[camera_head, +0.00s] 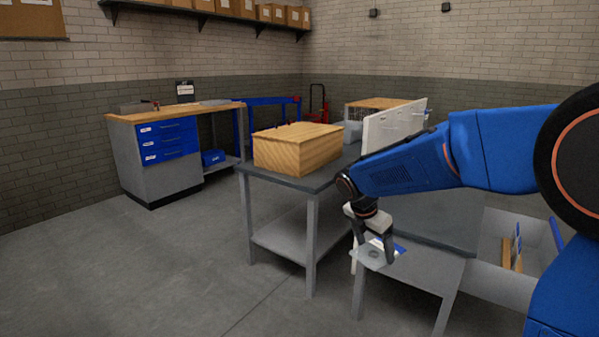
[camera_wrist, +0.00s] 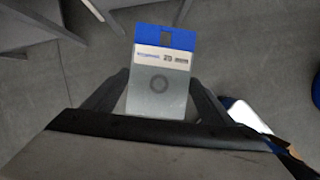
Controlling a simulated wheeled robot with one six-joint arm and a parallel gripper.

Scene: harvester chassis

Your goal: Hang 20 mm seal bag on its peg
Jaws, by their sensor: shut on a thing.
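The seal bag (camera_wrist: 160,95) is a clear flat pouch with a blue header, a slot in the header and a white label whose number looks like 20. A grey ring shows inside it. My gripper (camera_wrist: 160,98) is shut on the bag, one finger at each side. In the head view my gripper (camera_head: 377,238) points down and holds the bag (camera_head: 374,256) low in front of the grey table, clear of the floor. A white upright panel (camera_head: 385,130) stands on the table behind my arm. Its pegs are too small or hidden to make out.
A wooden box (camera_head: 295,152) sits on the grey table (camera_head: 270,178), left of the panel. A grey bin (camera_head: 497,283) with upright pieces is at the right. A workbench with blue drawers (camera_head: 168,140) stands at the back left. The floor at left is clear.

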